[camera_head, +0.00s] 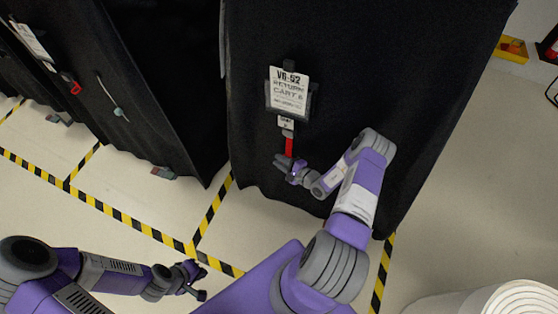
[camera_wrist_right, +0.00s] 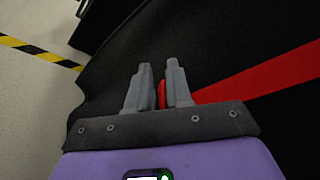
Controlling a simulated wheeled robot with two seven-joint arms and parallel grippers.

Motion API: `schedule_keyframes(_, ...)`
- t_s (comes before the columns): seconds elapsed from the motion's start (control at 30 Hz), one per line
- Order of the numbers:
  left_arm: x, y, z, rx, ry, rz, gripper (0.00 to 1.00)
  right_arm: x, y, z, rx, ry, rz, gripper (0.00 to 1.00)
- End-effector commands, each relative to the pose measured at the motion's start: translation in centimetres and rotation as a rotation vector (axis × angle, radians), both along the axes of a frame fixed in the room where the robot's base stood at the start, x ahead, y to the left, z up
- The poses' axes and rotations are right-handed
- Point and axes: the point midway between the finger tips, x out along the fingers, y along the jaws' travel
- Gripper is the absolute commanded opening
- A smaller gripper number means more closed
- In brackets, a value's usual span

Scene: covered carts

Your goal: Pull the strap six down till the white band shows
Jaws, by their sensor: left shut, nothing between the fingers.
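The red strap (camera_head: 289,147) hangs below a small white tag (camera_head: 286,123) on the front of the middle black-covered cart. The visible part of the strap is red. My right gripper (camera_head: 283,164) is at the strap's lower end. In the right wrist view, the strap (camera_wrist_right: 265,75) runs in from the right behind one finger, and a red piece shows between the fingers (camera_wrist_right: 160,85). A dark gap shows beside it, so I cannot tell whether they clamp it. My left gripper (camera_head: 202,281) is shut and empty, low over the floor.
Yellow-black tape (camera_head: 120,215) marks the floor. A white round object (camera_head: 500,300) stands at the lower right. Floor is clear right of the cart.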

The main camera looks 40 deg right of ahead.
Motion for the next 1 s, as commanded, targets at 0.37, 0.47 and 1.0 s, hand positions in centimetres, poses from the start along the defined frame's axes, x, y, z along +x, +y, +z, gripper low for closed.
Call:
schedule_keyframes(0.37,0.0,0.0,0.0,0.000,0.000,0.000,0.00,0.0,-0.1,-0.1,-0.002,0.003,-0.002,0.36)
schedule_keyframes(0.47,0.0,0.0,0.2,0.000,0.000,0.000,0.00,-0.4,-0.2,0.0,-0.003,0.005,-0.002,0.36)
schedule_keyframes(1.0,0.0,0.0,2.2,0.000,0.000,0.000,0.00,-7.1,-1.7,1.5,-0.003,0.005,-0.003,0.36)
